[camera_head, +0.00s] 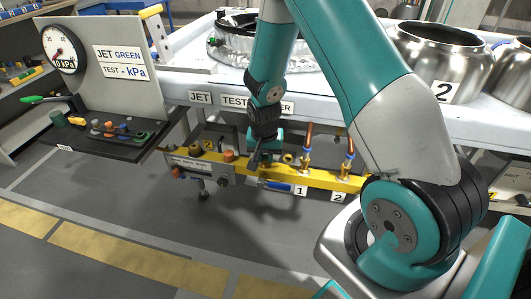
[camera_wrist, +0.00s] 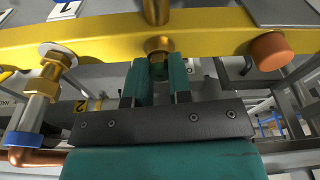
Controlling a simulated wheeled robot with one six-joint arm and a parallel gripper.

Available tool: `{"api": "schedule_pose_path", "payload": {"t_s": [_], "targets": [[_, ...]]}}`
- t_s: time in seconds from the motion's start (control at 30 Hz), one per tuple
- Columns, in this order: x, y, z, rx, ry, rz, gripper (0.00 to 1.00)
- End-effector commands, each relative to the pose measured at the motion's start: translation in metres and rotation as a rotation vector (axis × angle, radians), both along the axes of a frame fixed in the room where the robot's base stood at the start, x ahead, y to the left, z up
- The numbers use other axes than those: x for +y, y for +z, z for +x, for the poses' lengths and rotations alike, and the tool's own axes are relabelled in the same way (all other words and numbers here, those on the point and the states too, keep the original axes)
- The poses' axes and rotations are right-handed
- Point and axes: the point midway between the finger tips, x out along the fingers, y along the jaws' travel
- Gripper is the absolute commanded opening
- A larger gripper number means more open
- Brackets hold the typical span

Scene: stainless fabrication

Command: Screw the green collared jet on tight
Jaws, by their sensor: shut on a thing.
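My gripper (camera_head: 264,158) is at the yellow manifold bar (camera_head: 322,180), left of the valve labelled 1. In the wrist view its two teal fingers (camera_wrist: 160,82) are shut on a small dark green piece, the green collared jet (camera_wrist: 159,71). The jet is in line with a brass fitting (camera_wrist: 159,45) on the yellow bar and appears to meet it. How far its thread is engaged is hidden by the fingers. In the head view the jet is mostly hidden by my gripper.
Copper-tipped fittings (camera_head: 307,140) stand right of my gripper, with a blue-handled valve (camera_head: 278,186) below. An orange cap (camera_wrist: 270,50) is on the bar. A gauge (camera_head: 60,50) and a black rack (camera_head: 105,140) of small coloured parts are at left. Steel vessels stand on the bench.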

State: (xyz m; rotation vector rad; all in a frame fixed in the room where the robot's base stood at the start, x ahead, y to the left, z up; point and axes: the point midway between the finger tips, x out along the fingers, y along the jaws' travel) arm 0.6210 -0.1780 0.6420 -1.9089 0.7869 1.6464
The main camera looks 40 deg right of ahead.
Motion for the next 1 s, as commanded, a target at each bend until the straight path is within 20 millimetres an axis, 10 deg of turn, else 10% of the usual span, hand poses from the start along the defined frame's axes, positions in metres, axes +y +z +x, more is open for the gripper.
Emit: {"api": "schedule_pose_path", "payload": {"t_s": [0.47, 0.5, 0.63, 1.0], "targets": [[-0.0012, 0.0038, 0.0027, -0.008, -0.153, -0.004, 0.0], [-0.0012, 0.0038, 0.0028, -0.008, -0.174, -0.004, 0.21], [-0.001, 0.0026, 0.0022, -0.007, -0.169, -0.002, 0.49], [0.0005, 0.0084, 0.0009, -0.004, -0.168, -0.001, 0.49]]}}
